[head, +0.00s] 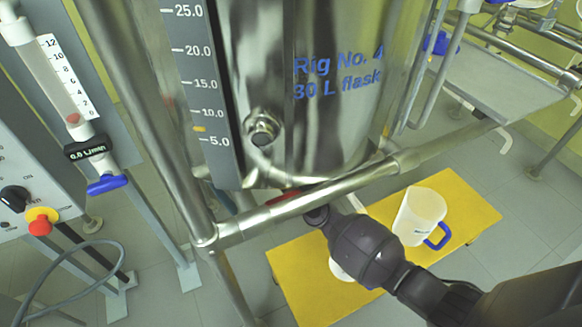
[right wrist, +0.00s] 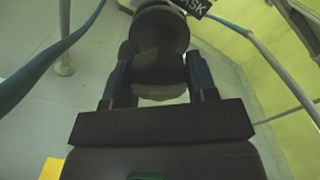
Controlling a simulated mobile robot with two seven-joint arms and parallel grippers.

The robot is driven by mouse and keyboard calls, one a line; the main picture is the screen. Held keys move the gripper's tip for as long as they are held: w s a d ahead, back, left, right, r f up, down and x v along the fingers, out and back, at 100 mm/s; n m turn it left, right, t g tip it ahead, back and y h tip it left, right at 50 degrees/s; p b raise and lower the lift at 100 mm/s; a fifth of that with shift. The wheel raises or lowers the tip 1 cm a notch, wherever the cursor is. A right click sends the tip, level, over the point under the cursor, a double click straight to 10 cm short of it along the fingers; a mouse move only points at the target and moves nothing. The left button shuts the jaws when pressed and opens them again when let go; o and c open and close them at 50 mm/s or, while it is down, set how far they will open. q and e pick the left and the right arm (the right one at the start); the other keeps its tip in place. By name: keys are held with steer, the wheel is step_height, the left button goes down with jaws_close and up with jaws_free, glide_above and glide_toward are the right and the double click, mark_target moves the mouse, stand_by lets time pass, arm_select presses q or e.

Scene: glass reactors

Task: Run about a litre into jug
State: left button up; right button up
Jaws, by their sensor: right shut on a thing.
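The steel 30 L flask (head: 340,110) of Rig No. 4 fills the middle of the head view. Its level scale (head: 204,100) has a yellow mark a little above 5.0. My right gripper (right wrist: 160,90) is shut on a grey fitting (right wrist: 160,68) with a dark round body. In the head view its fingertips are hidden behind the steel rail under the flask. No liquid stream shows. My left gripper is out of view.
The yellow platform (head: 470,200) also bears a white round thing (head: 340,270), mostly hidden by my right arm. A steel frame rail (head: 300,200) crosses before the flask. A red part (head: 284,197) shows behind it. A control box (head: 30,170) and flowmeter (head: 65,75) stand left.

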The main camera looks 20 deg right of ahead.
stand_by(0.5)
steer(key=o, duration=0.9)
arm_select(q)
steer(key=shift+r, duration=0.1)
